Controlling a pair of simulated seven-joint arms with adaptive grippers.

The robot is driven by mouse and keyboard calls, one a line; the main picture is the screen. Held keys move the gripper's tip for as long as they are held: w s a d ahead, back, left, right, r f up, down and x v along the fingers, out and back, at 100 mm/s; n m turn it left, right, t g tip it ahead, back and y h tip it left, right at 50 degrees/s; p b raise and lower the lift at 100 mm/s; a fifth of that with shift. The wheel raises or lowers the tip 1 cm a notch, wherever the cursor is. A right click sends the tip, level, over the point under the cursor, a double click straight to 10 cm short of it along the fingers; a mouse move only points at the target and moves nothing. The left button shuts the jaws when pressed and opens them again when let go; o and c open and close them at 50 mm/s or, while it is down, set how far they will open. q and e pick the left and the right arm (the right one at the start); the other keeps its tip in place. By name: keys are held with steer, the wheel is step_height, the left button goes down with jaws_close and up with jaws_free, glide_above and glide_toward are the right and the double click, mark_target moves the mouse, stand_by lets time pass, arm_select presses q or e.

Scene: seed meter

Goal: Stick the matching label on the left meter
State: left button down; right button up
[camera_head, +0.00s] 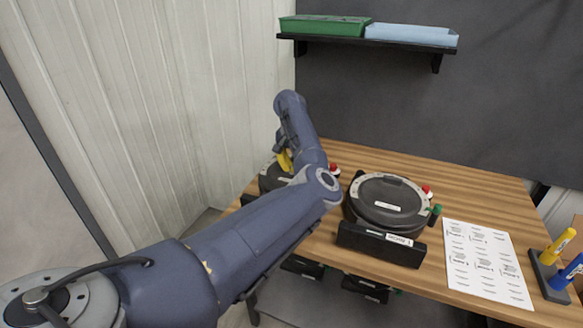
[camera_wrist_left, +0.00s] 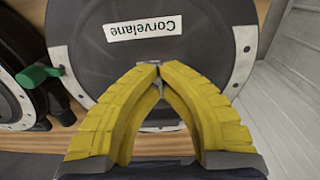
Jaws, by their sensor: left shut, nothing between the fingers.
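The left meter (camera_head: 270,181) is a round dark drum with a pale rim, mostly hidden behind my left arm. In the left wrist view its dark lid (camera_wrist_left: 235,12) bears a white label reading "Corvelane" (camera_wrist_left: 143,27), upside down there. My left gripper (camera_head: 284,160) has yellow fingers; in the left wrist view (camera_wrist_left: 155,68) their tips meet over the lid, with nothing held. A pale patch shows between the fingers, partly hidden. I cannot tell whether the tips touch the lid. The label sheet (camera_head: 460,235), white with printed labels, lies right of the right meter. My right gripper is out of view.
The right meter (camera_head: 385,190) has a dark plate in front and red and green knobs. A holder with yellow and blue markers (camera_head: 560,247) stands at the right edge. A shelf (camera_head: 400,47) holds green and light-blue trays. Bare wooden table (camera_head: 470,200) shows behind the sheet.

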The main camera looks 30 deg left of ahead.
arm_select(q)
steer(key=shift+f, duration=0.1)
stand_by(0.3)
steer(key=c, duration=1.5)
jaws_free()
steer(key=shift+r, duration=3.5)
